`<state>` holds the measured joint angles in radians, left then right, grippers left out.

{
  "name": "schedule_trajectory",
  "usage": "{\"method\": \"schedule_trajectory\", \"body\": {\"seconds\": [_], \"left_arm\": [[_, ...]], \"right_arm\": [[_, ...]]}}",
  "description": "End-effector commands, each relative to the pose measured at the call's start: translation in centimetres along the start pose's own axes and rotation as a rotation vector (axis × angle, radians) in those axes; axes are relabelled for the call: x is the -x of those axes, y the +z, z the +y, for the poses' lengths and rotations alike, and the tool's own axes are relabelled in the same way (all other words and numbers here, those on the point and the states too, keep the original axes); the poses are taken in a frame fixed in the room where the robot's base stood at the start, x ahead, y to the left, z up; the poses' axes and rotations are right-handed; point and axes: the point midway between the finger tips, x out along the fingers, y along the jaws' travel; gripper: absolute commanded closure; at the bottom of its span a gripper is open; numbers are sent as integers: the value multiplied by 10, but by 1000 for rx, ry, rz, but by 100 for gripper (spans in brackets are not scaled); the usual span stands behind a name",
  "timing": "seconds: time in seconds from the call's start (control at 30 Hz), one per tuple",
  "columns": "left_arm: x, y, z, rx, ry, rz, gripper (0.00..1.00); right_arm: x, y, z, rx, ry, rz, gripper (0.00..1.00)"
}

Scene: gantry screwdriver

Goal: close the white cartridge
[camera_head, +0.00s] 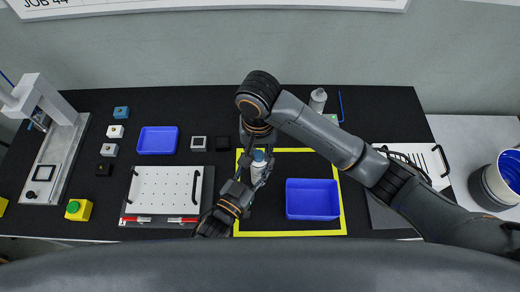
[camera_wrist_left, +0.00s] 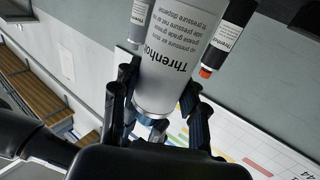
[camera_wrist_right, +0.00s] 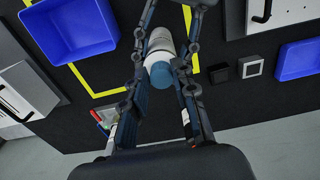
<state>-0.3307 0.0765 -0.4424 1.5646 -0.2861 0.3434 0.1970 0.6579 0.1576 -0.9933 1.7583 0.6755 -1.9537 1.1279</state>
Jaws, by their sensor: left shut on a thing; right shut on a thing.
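The white cartridge (camera_head: 258,174) with its blue cap (camera_head: 259,156) is between my two grippers, over the yellow-framed area. My left gripper (camera_head: 250,178) is shut on the cartridge's white body. In the left wrist view the cartridge's printed label (camera_wrist_left: 180,55) faces the camera, upside down. My right gripper (camera_head: 258,148) is shut at the blue cap, which also shows between its fingers in the right wrist view (camera_wrist_right: 160,75). The cap sits at the end of the body, in line with it. Fingers hide part of the joint, so I cannot tell how tightly it is seated.
A blue tray (camera_head: 312,199) lies right of the cartridge inside the yellow frame (camera_head: 290,233). A white perforated board (camera_head: 165,190), a blue bin (camera_head: 157,140) and small blocks lie left.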

Motion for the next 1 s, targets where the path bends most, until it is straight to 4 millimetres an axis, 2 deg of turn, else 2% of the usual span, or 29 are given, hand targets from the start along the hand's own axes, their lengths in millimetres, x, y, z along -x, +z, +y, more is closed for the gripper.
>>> {"method": "schedule_trajectory", "body": {"seconds": [0.1,0.2,0.7,0.8,0.97,1.0], "left_arm": [[1,1,1,-1,1,-2,100],[1,1,1,-1,1,-2,100],[1,1,1,0,1,-2,100],[1,1,1,0,1,-2,100],[1,1,0,0,1,-2,100],[1,1,0,0,1,-2,100]], "right_arm": [[0,0,-4,-299,-7,-2,82],[0,-2,-3,-511,-2,1,82],[0,-7,-5,-1477,-5,1,82],[0,-8,-5,-1624,-6,1,82],[0,-8,-4,-1633,-6,2,82],[0,-8,-4,-1633,-6,1,67]]}}
